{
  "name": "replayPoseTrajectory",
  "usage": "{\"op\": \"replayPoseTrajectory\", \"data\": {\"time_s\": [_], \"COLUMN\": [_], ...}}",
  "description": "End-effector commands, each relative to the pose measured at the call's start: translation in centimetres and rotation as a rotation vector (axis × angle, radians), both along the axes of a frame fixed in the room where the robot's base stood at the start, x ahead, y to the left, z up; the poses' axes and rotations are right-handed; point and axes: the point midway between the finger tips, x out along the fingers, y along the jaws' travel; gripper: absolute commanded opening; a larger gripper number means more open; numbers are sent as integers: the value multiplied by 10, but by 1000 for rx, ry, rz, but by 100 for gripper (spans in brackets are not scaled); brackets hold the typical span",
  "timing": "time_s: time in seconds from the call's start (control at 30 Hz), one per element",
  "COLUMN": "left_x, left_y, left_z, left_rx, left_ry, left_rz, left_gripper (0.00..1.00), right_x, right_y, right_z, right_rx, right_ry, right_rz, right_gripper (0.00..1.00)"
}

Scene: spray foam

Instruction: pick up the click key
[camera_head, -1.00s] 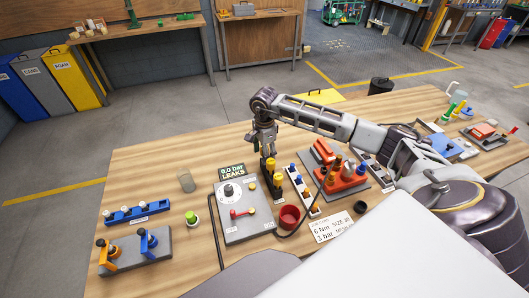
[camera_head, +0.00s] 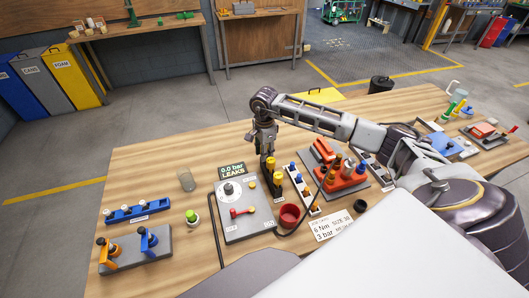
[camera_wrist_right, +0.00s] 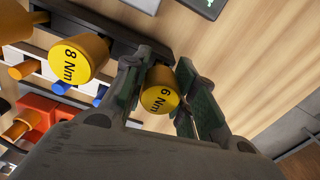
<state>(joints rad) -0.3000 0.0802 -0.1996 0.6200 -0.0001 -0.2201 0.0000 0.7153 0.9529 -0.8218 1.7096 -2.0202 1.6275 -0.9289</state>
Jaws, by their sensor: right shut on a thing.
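Two click keys with yellow caps stand at a black rack (camera_wrist_right: 125,33) near the middle of the table. In the right wrist view one cap reads 6 Nm (camera_wrist_right: 160,92) and the other reads 8 Nm (camera_wrist_right: 80,58). My right gripper (camera_head: 267,152) points down over the far end of the rack. In the wrist view its green-padded fingers (camera_wrist_right: 160,90) are on both sides of the 6 Nm key and shut on it. The 8 Nm key (camera_head: 277,180) is free beside it. The key's lower part is hidden. My left gripper is out of view.
A grey leak tester panel (camera_head: 242,228) stands left of the rack, with a red cup (camera_head: 289,216) near it. A white rack with blue pieces (camera_head: 303,190) and a red fixture (camera_head: 345,178) are close on the right.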

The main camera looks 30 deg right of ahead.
Motion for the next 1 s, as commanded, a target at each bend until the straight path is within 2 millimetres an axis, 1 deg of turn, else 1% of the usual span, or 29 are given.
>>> {"op": "replayPoseTrajectory", "data": {"time_s": [0.27,0.47,1.0], "left_x": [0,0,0], "left_y": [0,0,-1], "left_z": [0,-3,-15], "left_rx": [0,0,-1], "left_ry": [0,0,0], "left_rz": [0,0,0], "left_gripper": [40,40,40], "right_x": [0,1,1], "right_y": [0,0,0], "right_z": [2,14,86], "right_rx": [0,0,1], "right_ry": [-1,-2,-4], "right_rz": [0,0,0], "right_gripper": [0,0,0]}}
